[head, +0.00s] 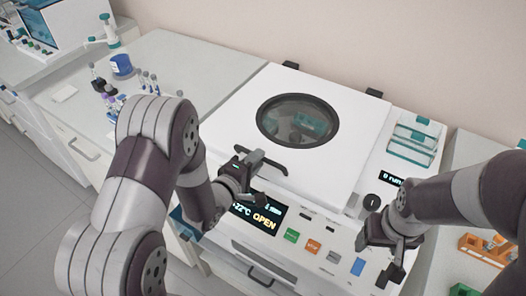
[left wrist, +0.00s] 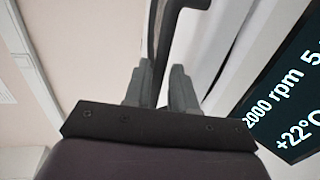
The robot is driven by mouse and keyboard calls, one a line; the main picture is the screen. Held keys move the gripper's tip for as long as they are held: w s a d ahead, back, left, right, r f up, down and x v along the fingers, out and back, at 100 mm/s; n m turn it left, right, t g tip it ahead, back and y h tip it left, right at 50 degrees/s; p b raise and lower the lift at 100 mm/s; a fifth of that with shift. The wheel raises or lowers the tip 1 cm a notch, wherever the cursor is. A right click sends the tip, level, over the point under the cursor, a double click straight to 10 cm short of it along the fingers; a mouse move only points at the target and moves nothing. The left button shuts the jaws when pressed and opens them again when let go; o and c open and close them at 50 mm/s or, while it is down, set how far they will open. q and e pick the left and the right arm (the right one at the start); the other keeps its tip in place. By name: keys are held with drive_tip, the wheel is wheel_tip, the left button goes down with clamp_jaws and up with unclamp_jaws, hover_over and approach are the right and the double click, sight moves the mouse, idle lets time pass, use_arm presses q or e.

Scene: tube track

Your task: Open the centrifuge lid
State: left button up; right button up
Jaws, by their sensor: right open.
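The centrifuge (head: 322,238) has a square white lid (head: 235,118) with a round dark-rimmed window (head: 298,121). The lid looks down on the body; a small gap cannot be told. A black bar handle (head: 262,163) is on the lid's front edge, and its display (head: 262,214) reads OPEN. My left gripper (head: 246,179) is at the handle's front left. My right gripper (head: 388,262) is open and empty over the right of the front panel.
Buttons and a dark knob (head: 371,202) lie on the panel near my right gripper. A teal-and-white rack (head: 413,140) stands right of the lid. An orange rack (head: 485,248) is at far right. Tubes and a blue-labelled container (head: 122,66) stand on the left bench.

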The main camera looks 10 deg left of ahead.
use_arm(q)
drive_tip(key=shift+x, duration=2.05)
